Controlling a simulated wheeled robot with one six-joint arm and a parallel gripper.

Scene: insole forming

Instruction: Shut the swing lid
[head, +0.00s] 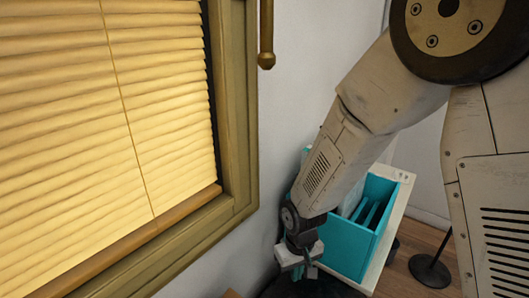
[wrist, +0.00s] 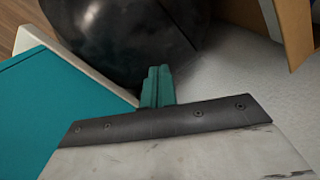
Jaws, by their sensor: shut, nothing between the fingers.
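A dark, glossy, rounded body (wrist: 125,35) fills the top middle of the wrist view. A dark shape (head: 315,288) at the bottom edge of the head view, under my gripper, may be the same thing. I cannot make out for certain which part is the swing lid or how it stands. My gripper (head: 302,268) is low, between the wall and the teal box. In the wrist view its fingers (wrist: 157,88) are together and empty, pointing at the dark body. I cannot tell if they touch it.
A teal box (head: 352,245) with slots sits on a pale-edged stand (head: 400,195) right of my gripper. The wall (head: 290,100) and a window with blinds (head: 110,110) are left. A black round-based stand (head: 430,270) is on the wooden floor. A brown panel (wrist: 292,30) is upper right.

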